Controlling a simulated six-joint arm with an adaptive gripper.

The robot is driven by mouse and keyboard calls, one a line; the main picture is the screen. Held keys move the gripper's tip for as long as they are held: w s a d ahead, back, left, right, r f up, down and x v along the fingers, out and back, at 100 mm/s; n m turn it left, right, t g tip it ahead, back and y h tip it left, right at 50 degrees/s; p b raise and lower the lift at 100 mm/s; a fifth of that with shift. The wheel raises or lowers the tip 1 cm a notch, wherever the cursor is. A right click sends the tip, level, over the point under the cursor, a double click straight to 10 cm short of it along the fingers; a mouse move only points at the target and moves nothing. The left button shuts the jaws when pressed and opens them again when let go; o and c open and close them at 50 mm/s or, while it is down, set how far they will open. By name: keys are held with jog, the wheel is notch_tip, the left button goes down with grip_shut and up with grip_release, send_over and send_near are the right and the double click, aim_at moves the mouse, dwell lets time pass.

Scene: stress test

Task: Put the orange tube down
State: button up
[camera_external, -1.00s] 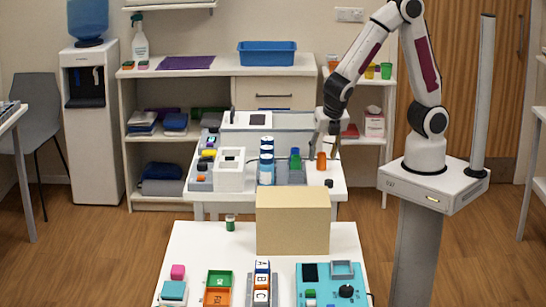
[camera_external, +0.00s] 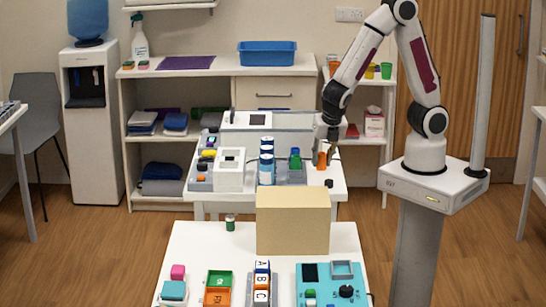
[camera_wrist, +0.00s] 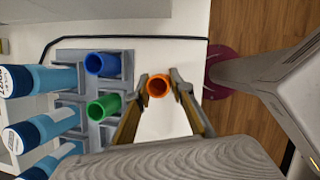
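The orange tube (camera_external: 322,161) stands upright at the right part of the far white table, right of the tube rack. In the wrist view its round open top (camera_wrist: 158,86) shows between the two fingers of my gripper (camera_wrist: 159,80). In the external view my gripper (camera_external: 326,150) is low at the tube and hides part of it. The fingers lie on both sides of the tube, very close to it. I cannot tell whether they press on it.
The grey rack (camera_wrist: 127,68) beside the tube holds a blue tube (camera_wrist: 95,64) and a green tube (camera_wrist: 103,107). Blue-and-white cylinders (camera_external: 266,165) stand left of it. A dark round object (camera_external: 328,183) lies in front of the tube. A cardboard box (camera_external: 293,222) stands on the near table.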

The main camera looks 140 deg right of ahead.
aim_at(319, 169)
jog(key=shift+r, duration=0.2)
jog(key=shift+c, duration=0.5)
notch_tip(319, 169, up, 10)
jog(key=shift+f, duration=0.15)
dwell(0.4)
dwell(0.6)
jog(key=w+a+r+n+t, duration=0.15)
jog(key=w+n, duration=0.45)
jog(key=w, duration=0.7)
jog(key=w+r+n+t, duration=0.3)
jog(key=w+n, duration=0.2)
jog(key=w, duration=0.9)
jog(key=w+a+f+n+y, duration=0.1)
jog(key=w+f+n, duration=0.2)
jog(key=w+f, duration=0.3)
jog(key=w+a+f+n+t+y, duration=0.1)
jog(key=w+f+n, duration=0.2)
jog(key=w, duration=1.3)
jog(key=shift+a+f+n, duration=0.15)
jog(key=shift+f+n, duration=0.25)
jog(key=shift+f, duration=1.25)
jog(key=shift+t, duration=0.25)
